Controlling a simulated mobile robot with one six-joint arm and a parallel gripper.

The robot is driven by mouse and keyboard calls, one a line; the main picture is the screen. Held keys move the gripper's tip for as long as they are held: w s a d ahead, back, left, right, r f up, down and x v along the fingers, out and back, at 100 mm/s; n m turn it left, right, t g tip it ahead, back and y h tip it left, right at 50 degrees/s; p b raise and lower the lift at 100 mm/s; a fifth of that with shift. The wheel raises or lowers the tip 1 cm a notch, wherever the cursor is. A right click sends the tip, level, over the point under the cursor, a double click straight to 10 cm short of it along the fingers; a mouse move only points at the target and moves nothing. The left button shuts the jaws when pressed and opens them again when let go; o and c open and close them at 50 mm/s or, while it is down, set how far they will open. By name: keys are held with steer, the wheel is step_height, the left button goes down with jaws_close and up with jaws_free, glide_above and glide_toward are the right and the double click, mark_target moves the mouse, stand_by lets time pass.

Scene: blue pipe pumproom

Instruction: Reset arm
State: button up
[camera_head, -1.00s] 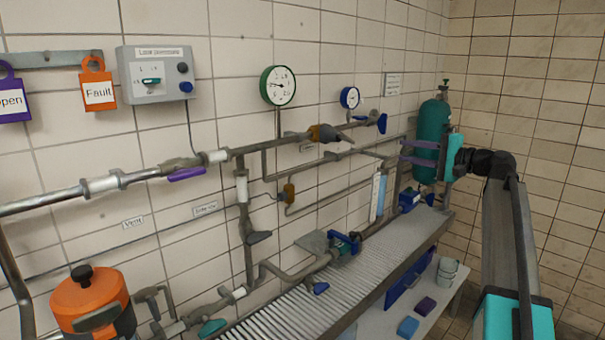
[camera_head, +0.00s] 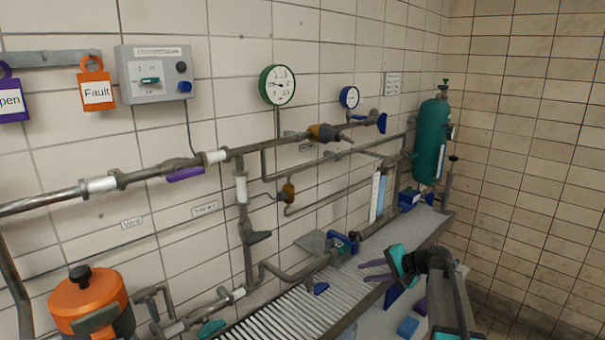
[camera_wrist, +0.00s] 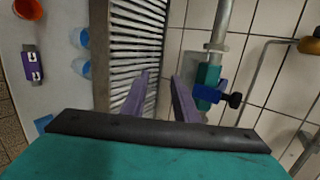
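My gripper (camera_head: 375,271) is low at the right in the head view, over the near side of the slatted grey bench (camera_head: 290,312). In the wrist view its two purple fingers (camera_wrist: 160,98) stand apart with nothing between them. Beyond them the bench slats (camera_wrist: 135,50) show. A teal pump body with a blue part (camera_wrist: 208,88) is just right of the fingers in the wrist view, apart from them as far as I can tell. My arm hides part of the lower shelf in the head view.
Pipes with valves run along the tiled wall, with a green gauge (camera_head: 278,85) and a blue gauge (camera_head: 349,97). A teal gas cylinder (camera_head: 430,140) stands at the far corner. An orange pot (camera_head: 88,299) is front left. Blue cups (camera_wrist: 80,66) and a purple block (camera_wrist: 33,66) lie below.

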steer(key=s+a+f+n+g+h, duration=0.2)
steer(key=s+a+f+g, duration=0.15)
steer(key=s+f, duration=0.95)
steer(key=s+a+f+n+g+h, duration=0.1)
steer(key=s+a+f+g, duration=0.25)
steer(key=s+f, duration=0.95)
steer(key=s+f+n+g+h, duration=0.1)
steer(key=s+f+n+h, duration=0.1)
steer(key=s+f, duration=0.4)
steer(key=s+d+f+n+g+h, duration=0.1)
steer(key=s+f, duration=0.5)
steer(key=s, duration=0.6)
steer(key=s+d+f+n+g+h, duration=0.1)
steer(key=s+f+n+g+h, duration=0.1)
steer(key=s+f, duration=0.4)
steer(key=s+g, duration=0.1)
steer(key=s, duration=0.3)
steer(key=shift+n+h, duration=0.4)
